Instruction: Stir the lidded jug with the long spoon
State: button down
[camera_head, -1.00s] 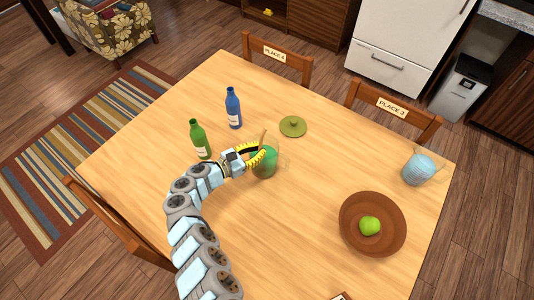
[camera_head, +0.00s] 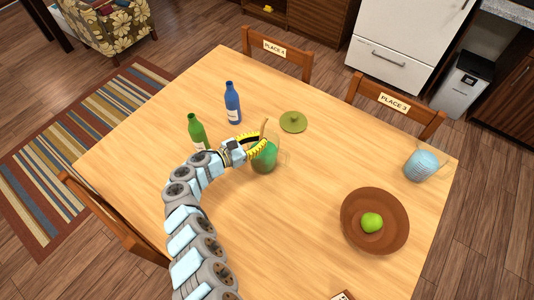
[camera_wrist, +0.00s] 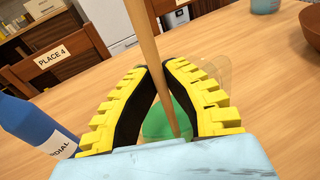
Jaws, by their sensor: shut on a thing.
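The clear jug with green contents (camera_head: 264,160) stands on the table, and its green contents also show in the wrist view (camera_wrist: 160,120). A round green lid (camera_head: 293,122) lies on the table behind it, so this jug is open. My gripper (camera_head: 259,146) is at the jug's top, with yellow-and-black fingers (camera_wrist: 157,72) shut on the long wooden spoon (camera_wrist: 146,42). The spoon stands slightly tilted, its handle rising above the fingers and its lower part going down into the jug. Its bottom end is hidden.
A green bottle (camera_head: 197,131) and a blue bottle (camera_head: 233,104) stand left of the jug, close to my arm. A brown bowl (camera_head: 350,222) with a green apple (camera_head: 372,222) and a light blue jug (camera_head: 420,166) are at the right. The table's middle is clear.

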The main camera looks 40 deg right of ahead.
jog(key=shift+s+d+r+p, duration=0.1)
jog(key=shift+d+r+p, duration=0.15)
jog(key=shift+r+p, duration=2.4)
jog(key=shift+s+d+r+p, duration=0.15)
jog(key=shift+d+r+p, duration=0.15)
jog(key=shift+r+p, duration=2.35)
jog(key=shift+s+d+r+p, duration=0.1)
jog(key=shift+d+r+p, duration=0.15)
jog(key=shift+r+p, duration=2.4)
jog(key=shift+r+p, duration=1.85)
jog(key=shift+r, duration=0.15)
